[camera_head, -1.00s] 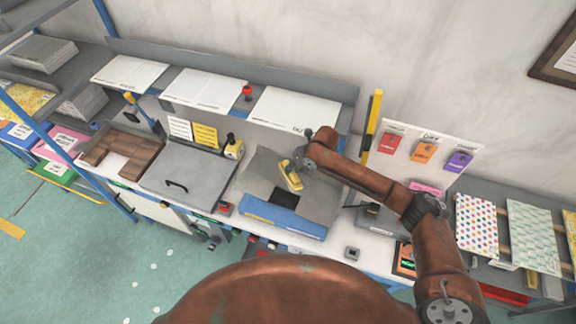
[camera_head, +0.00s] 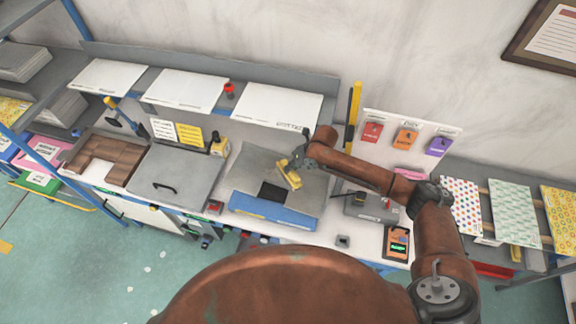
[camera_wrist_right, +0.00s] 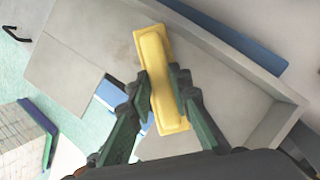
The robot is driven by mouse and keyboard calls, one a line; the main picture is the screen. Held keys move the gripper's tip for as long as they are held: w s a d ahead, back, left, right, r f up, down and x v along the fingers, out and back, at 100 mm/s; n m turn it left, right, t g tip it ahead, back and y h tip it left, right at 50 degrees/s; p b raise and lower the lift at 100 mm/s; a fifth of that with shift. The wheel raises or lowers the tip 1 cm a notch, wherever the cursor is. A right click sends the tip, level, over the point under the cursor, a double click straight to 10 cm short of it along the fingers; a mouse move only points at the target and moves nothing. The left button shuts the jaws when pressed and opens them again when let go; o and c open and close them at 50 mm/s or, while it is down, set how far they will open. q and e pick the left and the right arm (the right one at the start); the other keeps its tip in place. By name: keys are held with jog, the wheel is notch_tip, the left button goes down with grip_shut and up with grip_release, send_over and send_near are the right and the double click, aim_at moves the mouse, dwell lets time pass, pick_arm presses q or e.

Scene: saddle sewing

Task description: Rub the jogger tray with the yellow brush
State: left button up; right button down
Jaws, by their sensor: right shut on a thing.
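The yellow brush (camera_head: 290,177) is held in my right gripper (camera_head: 297,164) over the jogger tray (camera_head: 245,170). The tray is a grey, tilted open tray with a dark square opening and a blue front. In the right wrist view, the two green-grey fingers of my right gripper (camera_wrist_right: 162,82) close on the sides of the long yellow brush (camera_wrist_right: 154,52). The grey tray surface (camera_wrist_right: 85,62) lies behind the brush, with faint brownish marks near it. I cannot tell whether the brush touches the tray. My left gripper is not in view.
A grey lidded box (camera_head: 172,177) stands left of the tray, with a yellow bottle (camera_head: 219,147) behind it. A grey device (camera_head: 370,206) and an orange-framed display (camera_head: 397,243) are at the right. White panels line the back shelf.

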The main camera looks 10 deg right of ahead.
jog(key=shift+s+d+f, duration=0.15)
jog(key=shift+s+d, duration=0.15)
jog(key=shift+d, duration=0.3)
jog(key=shift+s+d+f, duration=0.1)
jog(key=shift+s+d, duration=0.2)
jog(key=shift+d, duration=0.25)
jog(key=shift+r+p, duration=0.1)
jog(key=shift+p, duration=0.25)
jog(key=shift+w+a+r+b, duration=0.15)
jog(key=shift+w+a, duration=0.15)
jog(key=shift+a, duration=0.3)
jog(key=shift+w+a+r+b, duration=0.15)
jog(key=shift+w+a, duration=0.2)
jog(key=shift+a, duration=0.25)
jog(key=shift+w+a+r+b, duration=0.15)
jog(key=shift+w+a, duration=0.15)
jog(key=shift+a, duration=0.3)
